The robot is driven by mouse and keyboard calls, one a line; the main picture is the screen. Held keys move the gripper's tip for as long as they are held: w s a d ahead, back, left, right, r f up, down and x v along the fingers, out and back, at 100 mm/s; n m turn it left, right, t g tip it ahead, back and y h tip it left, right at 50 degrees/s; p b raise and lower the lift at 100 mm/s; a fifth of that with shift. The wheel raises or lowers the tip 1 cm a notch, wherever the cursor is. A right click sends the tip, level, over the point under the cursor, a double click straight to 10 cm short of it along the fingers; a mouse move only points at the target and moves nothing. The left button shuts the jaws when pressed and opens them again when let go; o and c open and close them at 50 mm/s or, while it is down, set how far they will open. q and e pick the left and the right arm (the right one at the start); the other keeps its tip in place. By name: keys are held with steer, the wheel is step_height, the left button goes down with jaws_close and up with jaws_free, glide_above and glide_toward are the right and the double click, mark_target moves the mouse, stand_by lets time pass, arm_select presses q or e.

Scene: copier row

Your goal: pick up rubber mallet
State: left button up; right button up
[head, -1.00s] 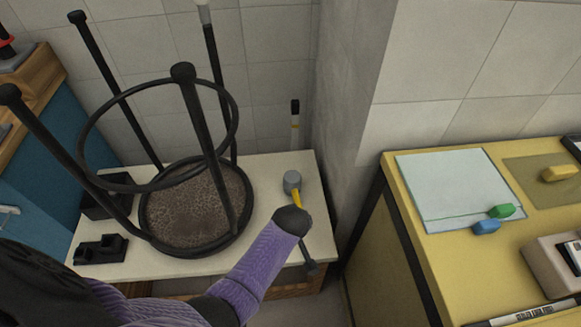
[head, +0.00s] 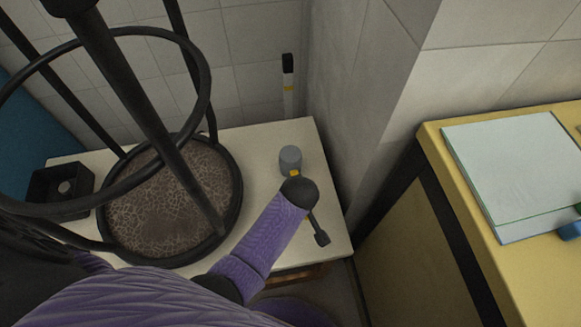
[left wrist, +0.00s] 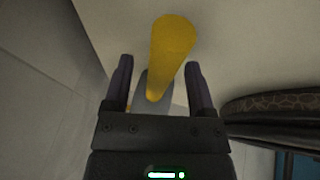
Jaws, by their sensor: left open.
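The rubber mallet (head: 290,160) is on the white table, right of the upturned stool. Its grey head shows in the head view with a bit of yellow handle beside it; my left wrist hides the rest. In the left wrist view the yellow mallet handle (left wrist: 172,45) points toward the camera, with part of the grey head beyond it. My left gripper (left wrist: 160,65) is open, with the handle in the space between its two fingers. In the head view my left fingers are hidden behind the wrist. My right gripper does not show.
An upturned black stool (head: 172,200) fills the left of the white table (head: 265,135). A black-topped post (head: 288,75) stands behind, against the wall. A yellow counter (head: 435,150) stands right, past a gap.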

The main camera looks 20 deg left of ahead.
arm_select(q)
steer(key=shift+w+a+f, duration=0.15)
steer(key=shift+w+f, duration=0.05)
steer(key=shift+f, duration=0.1)
steer(key=shift+r, duration=0.2)
steer(key=shift+p, duration=0.3)
steer(key=shift+c, duration=0.7)
jaws_close()
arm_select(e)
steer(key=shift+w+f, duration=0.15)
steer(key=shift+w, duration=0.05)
